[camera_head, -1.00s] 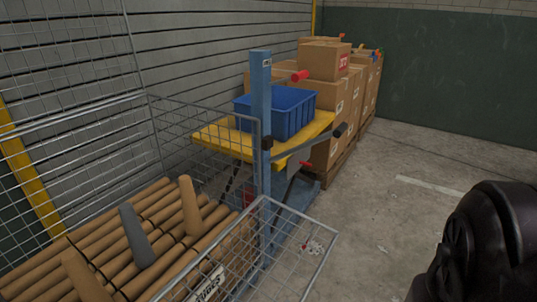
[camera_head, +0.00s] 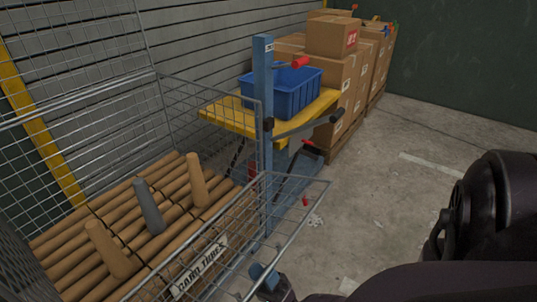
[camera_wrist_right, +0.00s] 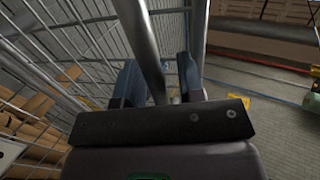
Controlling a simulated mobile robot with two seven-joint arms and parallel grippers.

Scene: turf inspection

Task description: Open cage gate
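The wire cage (camera_head: 190,90) stands at the left with brown card tubes (camera_head: 150,205) lying in it. Its low wire-mesh front panel, which looks like the gate (camera_head: 292,232), has silver rails and a "CARD TUBES" label (camera_head: 200,267). My right gripper (camera_head: 266,278) is at the gate's near rail, at the bottom of the head view, mostly hidden by my arm. In the right wrist view, its two blue-grey fingers (camera_wrist_right: 158,78) are apart, with a metal rail (camera_wrist_right: 140,35) running between them. A gap shows beside the right finger. My left gripper is not in view.
A blue post with a yellow platform (camera_head: 230,118) and a blue bin (camera_head: 290,92) stands behind the cage. Stacked cardboard boxes (camera_head: 335,75) are beyond it. The concrete floor (camera_head: 390,190) to the right is clear.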

